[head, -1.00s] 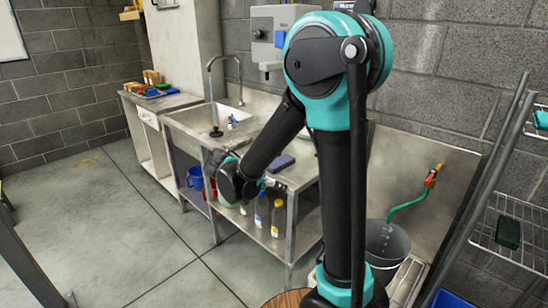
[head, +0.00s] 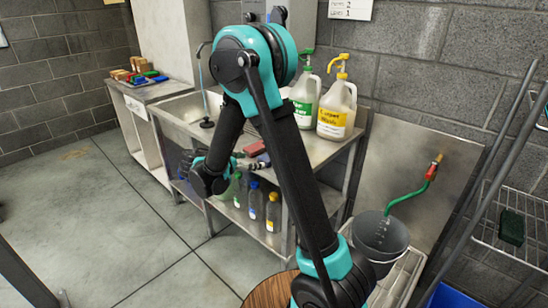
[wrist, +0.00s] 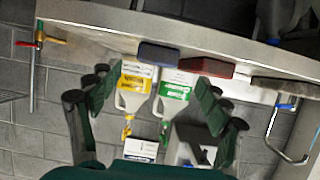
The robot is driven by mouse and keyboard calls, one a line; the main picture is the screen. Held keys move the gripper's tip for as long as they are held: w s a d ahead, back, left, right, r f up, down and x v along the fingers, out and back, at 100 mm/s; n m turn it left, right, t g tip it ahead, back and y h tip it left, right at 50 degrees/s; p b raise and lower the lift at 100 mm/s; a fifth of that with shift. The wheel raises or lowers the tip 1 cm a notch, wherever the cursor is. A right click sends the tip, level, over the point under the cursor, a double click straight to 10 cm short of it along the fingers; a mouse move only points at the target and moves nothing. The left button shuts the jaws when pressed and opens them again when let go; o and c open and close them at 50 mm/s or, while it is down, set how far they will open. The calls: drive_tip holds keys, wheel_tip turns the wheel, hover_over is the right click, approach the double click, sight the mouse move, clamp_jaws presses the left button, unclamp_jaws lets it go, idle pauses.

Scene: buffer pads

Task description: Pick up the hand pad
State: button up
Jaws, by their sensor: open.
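Two pads lie side by side on the steel counter near its edge in the wrist view, a blue pad (wrist: 158,54) and a red pad (wrist: 207,67). I cannot tell which is the hand pad. In the head view the red pad (head: 254,148) shows just right of my wrist. My gripper (wrist: 154,92) is open and empty, its dark green fingers apart. In the wrist view, which looks upside down, the pads show beyond and between the fingertips, apart from them. In the head view my arm hides part of the counter and the fingertips are hard to make out.
Two jugs, one with a green label (head: 305,100) and one with a yellow label (head: 337,108), stand at the counter's back. Several coloured pads and sponges (head: 145,78) lie on the far left counter. Bottles (head: 272,212) stand on the shelf below. A grey bucket (head: 379,240) stands right.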

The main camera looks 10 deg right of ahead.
drive_tip(key=shift+x, duration=3.8)
drive_tip(key=shift+s+d+r, duration=0.1)
drive_tip(key=shift+d+r, duration=0.05)
drive_tip(key=shift+r, duration=0.05)
drive_tip(key=shift+c, duration=0.5)
drive_tip(key=c, duration=1.1)
drive_tip(key=shift+c, duration=0.2)
wheel_tip(320, 180, up, 20)
